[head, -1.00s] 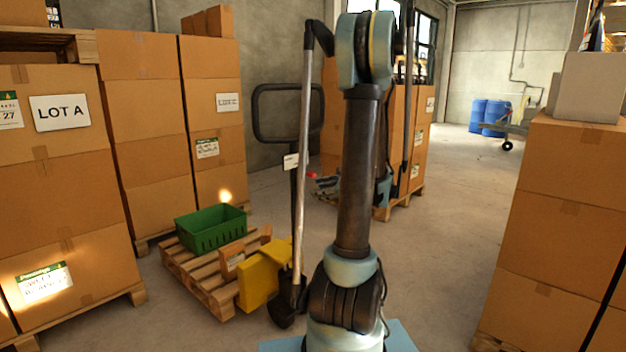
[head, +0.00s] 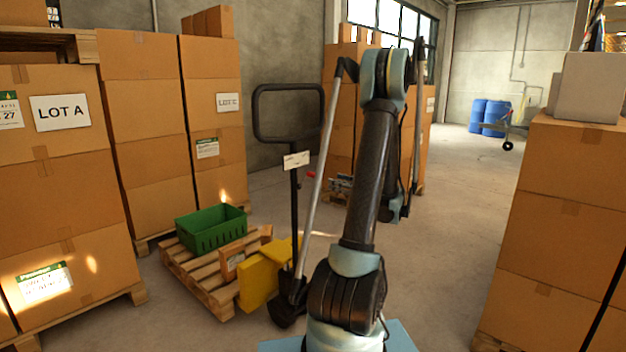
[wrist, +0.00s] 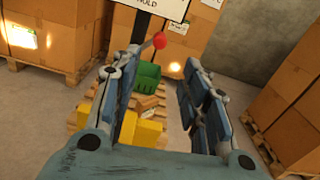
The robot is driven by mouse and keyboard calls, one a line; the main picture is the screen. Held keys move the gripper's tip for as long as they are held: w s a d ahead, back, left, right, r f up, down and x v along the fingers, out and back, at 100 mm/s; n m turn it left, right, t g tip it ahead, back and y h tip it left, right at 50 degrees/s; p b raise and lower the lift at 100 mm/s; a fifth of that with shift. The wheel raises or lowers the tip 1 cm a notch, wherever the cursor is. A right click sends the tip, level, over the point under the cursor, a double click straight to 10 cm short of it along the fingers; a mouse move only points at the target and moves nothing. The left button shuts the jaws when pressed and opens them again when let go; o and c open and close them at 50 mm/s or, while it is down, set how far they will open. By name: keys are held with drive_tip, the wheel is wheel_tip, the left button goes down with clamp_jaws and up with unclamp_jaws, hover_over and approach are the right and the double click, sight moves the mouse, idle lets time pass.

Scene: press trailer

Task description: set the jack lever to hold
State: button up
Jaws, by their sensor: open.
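The yellow pallet jack (head: 262,275) has an upright black handle with a loop grip (head: 288,115) and a small white label (head: 296,160). Its lever ends in a red knob (head: 311,175), also seen in the wrist view (wrist: 159,40). There the knob shows just past the left fingertip, towards the gap between the fingers. A white sign (wrist: 158,6) reading "HOLD" is cut off by the top edge. My gripper (wrist: 163,62) is open, with nothing between its fingers. In the head view my gripper (head: 341,184) is right of the knob, partly hidden by my arm.
A green crate (head: 211,230) sits on a low wooden pallet (head: 200,283) by the jack. Stacked cartons stand at left (head: 62,180), behind my arm (head: 343,120) and at right (head: 555,235). Blue drums (head: 490,115) are far back. Open floor (head: 455,220) lies right of my arm.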

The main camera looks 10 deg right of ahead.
sight(315, 176)
drive_tip(key=x, duration=1.3)
drive_tip(key=shift+w+a, duration=0.25)
drive_tip(key=shift+w, duration=0.05)
drive_tip(key=shift+d, duration=0.1)
clamp_jaws()
